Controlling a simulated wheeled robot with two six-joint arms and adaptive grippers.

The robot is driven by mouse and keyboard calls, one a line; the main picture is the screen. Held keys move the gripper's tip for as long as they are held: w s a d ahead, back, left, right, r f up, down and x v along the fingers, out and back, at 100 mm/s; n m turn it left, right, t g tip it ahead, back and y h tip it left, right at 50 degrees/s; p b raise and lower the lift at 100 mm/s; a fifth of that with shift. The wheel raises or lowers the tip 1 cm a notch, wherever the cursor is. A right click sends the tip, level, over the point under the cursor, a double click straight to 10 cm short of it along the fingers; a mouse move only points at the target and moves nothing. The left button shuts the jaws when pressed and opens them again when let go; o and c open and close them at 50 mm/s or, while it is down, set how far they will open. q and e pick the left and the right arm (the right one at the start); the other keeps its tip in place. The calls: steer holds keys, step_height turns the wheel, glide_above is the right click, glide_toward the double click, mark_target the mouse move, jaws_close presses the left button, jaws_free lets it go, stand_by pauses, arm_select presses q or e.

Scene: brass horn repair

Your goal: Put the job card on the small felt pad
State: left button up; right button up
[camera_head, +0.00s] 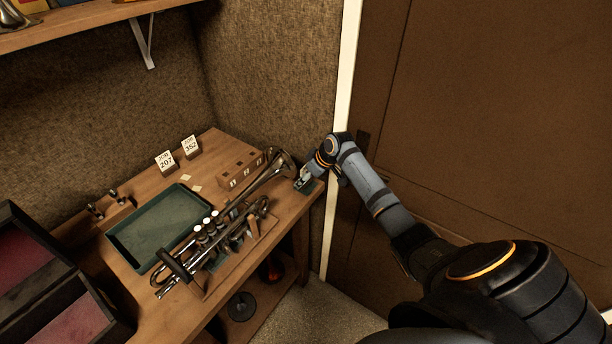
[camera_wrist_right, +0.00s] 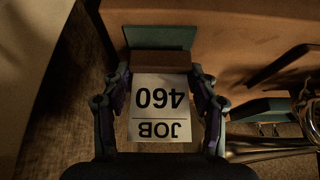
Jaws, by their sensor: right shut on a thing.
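My right gripper (camera_head: 304,181) is at the right end of the bench. In the right wrist view, my right gripper (camera_wrist_right: 160,100) is shut on the job card (camera_wrist_right: 160,122), a white card reading JOB 460 on a wooden block (camera_wrist_right: 160,62). A green felt pad (camera_wrist_right: 160,36) shows just beyond the block, partly hidden by it. I cannot tell whether the block touches the pad. My left gripper is not in view.
A brass trumpet (camera_head: 225,228) lies on a stand left of my right gripper, its bell (camera_head: 281,162) close by. A wooden block with slots (camera_head: 240,168), cards 207 (camera_head: 166,161) and 352 (camera_head: 190,146), and a green tray (camera_head: 125,247) are farther left. An open case (camera_head: 45,262) stands at far left.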

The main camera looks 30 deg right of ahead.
steer(key=shift+f, duration=0.2)
steer(key=shift+f, duration=0.1)
steer(key=shift+f, duration=0.15)
steer(key=o, duration=1.2)
steer(key=shift+c, duration=0.2)
steer(key=shift+r, duration=0.2)
